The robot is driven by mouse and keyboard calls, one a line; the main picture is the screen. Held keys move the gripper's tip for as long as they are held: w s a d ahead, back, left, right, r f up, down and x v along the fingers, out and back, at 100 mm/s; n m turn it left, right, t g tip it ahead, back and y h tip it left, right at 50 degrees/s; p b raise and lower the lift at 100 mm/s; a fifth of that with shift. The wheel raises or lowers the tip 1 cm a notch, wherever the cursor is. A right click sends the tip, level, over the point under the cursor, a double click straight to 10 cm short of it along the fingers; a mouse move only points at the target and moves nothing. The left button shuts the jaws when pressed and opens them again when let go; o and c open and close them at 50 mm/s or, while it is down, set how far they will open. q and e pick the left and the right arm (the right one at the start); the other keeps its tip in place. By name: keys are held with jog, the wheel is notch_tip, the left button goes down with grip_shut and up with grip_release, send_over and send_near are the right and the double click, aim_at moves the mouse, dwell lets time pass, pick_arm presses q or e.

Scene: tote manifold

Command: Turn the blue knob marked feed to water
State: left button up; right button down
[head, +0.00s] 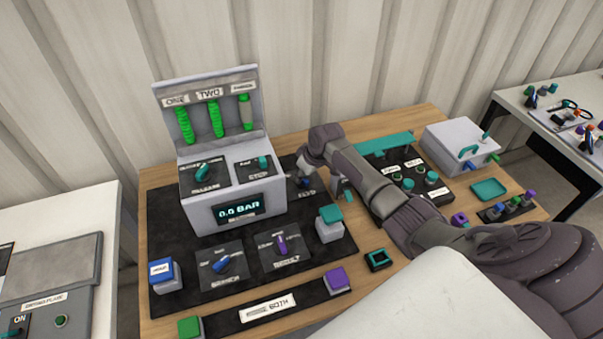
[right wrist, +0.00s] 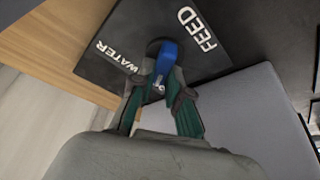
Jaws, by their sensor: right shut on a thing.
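The blue feed knob (right wrist: 167,54) is on a dark plate (right wrist: 105,70) with the white words FEED and WATER. In the right wrist view the knob lies between the two words, with its long grip running toward my gripper. My right gripper (right wrist: 162,82) has its two green-sided fingers on either side of the grip and is shut on it. In the head view my right gripper (head: 308,172) is at the panel's far right, beside the grey console, and mostly hides the knob (head: 305,183). My left gripper is not in view.
The grey console (head: 246,178) with a 0.0 BAR display stands left of my right gripper. Other knobs, a blue one (head: 221,264) and a purple one (head: 282,244), sit in front. A teal-topped block (head: 330,215) is near my right forearm.

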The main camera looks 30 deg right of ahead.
jog(key=m+p, duration=0.1)
jog(key=m+h+p, duration=0.1)
jog(key=m+p, duration=0.1)
jog(key=shift+r, duration=0.25)
jog(key=m+h+p, duration=0.1)
jog(key=m+p, duration=0.1)
jog(key=m, duration=0.1)
jog(key=shift+f+m+p, duration=0.1)
jog(key=shift+m+p, duration=0.2)
jog(key=shift+m, duration=0.1)
jog(key=m+h, duration=0.1)
jog(key=m, duration=0.1)
jog(key=shift+f+m+p, duration=0.1)
jog(key=shift+m+p, duration=0.2)
jog(key=shift+d+m+g+h, duration=0.15)
jog(key=shift+m+g+h, duration=0.55)
jog(key=shift+m, duration=1.1)
jog(key=c, duration=1.1)
grip_release()
jog(key=shift+c, duration=0.2)
